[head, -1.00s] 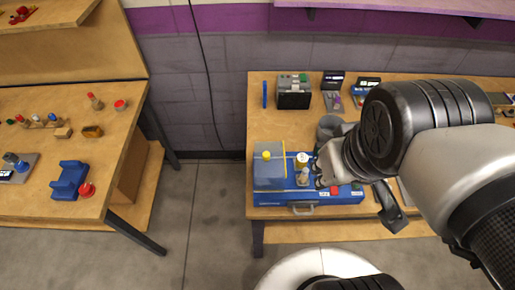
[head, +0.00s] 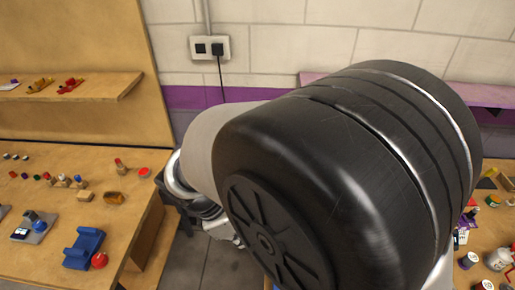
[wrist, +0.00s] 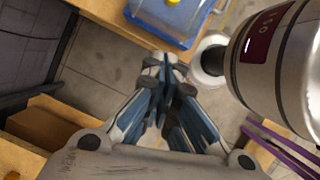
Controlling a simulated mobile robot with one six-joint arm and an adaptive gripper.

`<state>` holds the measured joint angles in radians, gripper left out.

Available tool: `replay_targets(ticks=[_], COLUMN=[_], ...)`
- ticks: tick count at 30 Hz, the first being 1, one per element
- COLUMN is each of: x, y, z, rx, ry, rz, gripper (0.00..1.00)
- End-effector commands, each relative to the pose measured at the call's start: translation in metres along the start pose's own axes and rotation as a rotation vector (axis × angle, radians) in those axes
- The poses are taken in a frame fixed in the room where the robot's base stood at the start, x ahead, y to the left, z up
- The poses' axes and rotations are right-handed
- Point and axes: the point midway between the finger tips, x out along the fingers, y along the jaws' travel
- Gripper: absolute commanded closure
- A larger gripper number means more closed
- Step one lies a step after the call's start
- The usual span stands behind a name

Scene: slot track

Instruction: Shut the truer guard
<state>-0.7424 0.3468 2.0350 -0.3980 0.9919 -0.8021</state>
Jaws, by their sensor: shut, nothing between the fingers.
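The blue truer (wrist: 160,40) shows in part at the top of the wrist view, with a clear grey guard and a yellow knob (wrist: 174,2) at the picture's edge. Whether the guard is open or shut cannot be told from this part. In the head view my arm hides the truer. My gripper (wrist: 164,68) is shut and empty. Its fingertips point toward the truer and are apart from it, over the floor beside the bench in the wrist view. In the head view only part of the gripper shows, low and left of my large dark arm joint.
The left bench holds a blue cradle (head: 84,248), a red ball (head: 99,260) and several small parts. A shelf (head: 75,88) is above it. A wall socket (head: 210,48) has a hanging cable. Cups and small items stand on the right bench. Bare floor lies between the benches.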

Motion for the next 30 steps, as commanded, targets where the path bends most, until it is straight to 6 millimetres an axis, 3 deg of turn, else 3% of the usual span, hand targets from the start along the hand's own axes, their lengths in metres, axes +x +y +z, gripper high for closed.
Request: replay_targets(ticks=[12,21,30], x=[0.09,0.101,0.101], y=[-0.001,-0.001,-0.001], z=[0.0,0.034,0.038], rx=[0.003,0.006,0.004], ry=[-0.001,0.002,0.002], rz=[-0.005,-0.001,-0.001], gripper=[1.0,1.0,1.0])
